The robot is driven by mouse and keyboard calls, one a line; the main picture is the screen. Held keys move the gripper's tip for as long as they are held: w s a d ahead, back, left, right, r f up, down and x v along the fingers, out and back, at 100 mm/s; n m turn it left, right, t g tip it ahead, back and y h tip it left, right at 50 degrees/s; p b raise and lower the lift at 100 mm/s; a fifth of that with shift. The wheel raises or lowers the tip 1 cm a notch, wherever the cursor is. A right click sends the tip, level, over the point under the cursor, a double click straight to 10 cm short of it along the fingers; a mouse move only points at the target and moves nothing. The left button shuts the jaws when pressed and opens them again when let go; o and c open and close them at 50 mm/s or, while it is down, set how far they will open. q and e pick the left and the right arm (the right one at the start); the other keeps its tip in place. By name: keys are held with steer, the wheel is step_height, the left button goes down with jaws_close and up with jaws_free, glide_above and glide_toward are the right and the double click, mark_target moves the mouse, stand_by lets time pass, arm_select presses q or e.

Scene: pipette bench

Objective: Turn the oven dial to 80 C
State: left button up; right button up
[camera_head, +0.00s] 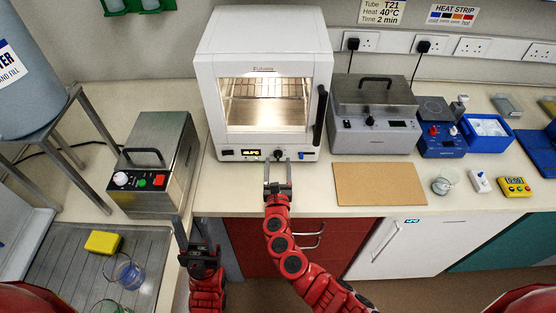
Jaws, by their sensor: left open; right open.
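The white oven (205,95) stands at the back centre of the bench, its door closed and its window lit. Its lower front panel has a small display (252,153), too small to read, and a dark dial (278,153) beside it. My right gripper (278,168) is open just in front of the dial, with one finger to each side of it; I cannot tell whether they touch it. My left gripper (184,230) is open and empty near the bench's front edge, left of the oven and well away from it.
A steel box with a handle (155,150) stands left of the oven. A grey lidded bath (372,98) stands to its right. A brown board (379,184) lies on the bench right of my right gripper. A beaker (441,185) and a yellow timer (515,187) are further right.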

steer(key=shift+w, duration=0.8)
jaws_close()
